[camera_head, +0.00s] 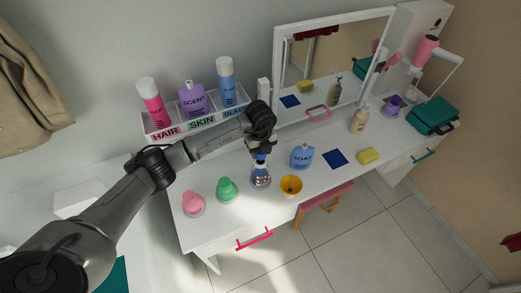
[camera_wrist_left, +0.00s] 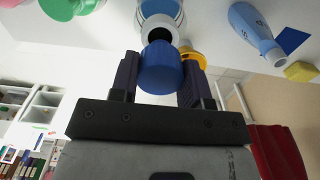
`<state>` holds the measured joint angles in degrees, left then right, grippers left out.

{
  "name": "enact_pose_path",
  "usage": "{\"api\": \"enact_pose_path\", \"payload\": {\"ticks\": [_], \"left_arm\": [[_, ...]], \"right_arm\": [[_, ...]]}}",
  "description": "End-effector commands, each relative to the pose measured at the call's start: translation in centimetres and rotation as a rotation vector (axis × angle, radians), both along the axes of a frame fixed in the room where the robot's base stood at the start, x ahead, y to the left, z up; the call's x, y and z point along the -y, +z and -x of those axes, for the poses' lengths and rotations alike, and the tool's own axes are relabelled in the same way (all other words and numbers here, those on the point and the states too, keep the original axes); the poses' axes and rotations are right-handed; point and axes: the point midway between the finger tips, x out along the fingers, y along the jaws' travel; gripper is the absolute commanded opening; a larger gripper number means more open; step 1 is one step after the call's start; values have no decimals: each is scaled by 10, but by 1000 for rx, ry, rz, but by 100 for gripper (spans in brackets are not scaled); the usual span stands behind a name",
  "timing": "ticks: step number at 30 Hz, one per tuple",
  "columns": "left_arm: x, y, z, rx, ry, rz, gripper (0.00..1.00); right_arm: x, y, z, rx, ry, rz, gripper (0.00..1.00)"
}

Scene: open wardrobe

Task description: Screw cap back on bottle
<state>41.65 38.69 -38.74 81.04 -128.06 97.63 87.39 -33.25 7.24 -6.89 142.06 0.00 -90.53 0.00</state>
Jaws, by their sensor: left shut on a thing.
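My left gripper (camera_head: 261,152) is over the bottle (camera_head: 261,178) on the white table. In the left wrist view, its dark fingers (camera_wrist_left: 160,62) are shut on a blue cap (camera_wrist_left: 160,70). The cap also shows in the head view (camera_head: 261,159), just at the top of the bottle. In the wrist view, the bottle's white neck (camera_wrist_left: 160,24) with a dark open mouth shows beyond the cap, so the cap does not fully cover it. I cannot tell how large the gap is. My right gripper is in neither view.
A yellow cup (camera_head: 291,186) and a blue soap bottle (camera_head: 302,156) stand close on the right. Green (camera_head: 227,189) and pink (camera_head: 193,204) items stand on the left. A labelled rack (camera_head: 205,124) of bottles and a mirror (camera_head: 335,60) are behind.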

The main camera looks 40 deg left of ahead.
Motion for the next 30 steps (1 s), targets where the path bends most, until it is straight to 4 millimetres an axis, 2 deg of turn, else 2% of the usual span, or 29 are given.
{"api": "enact_pose_path", "payload": {"ticks": [30], "left_arm": [[0,1,0,-1,-4,0,14]], "right_arm": [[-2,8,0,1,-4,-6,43]]}}
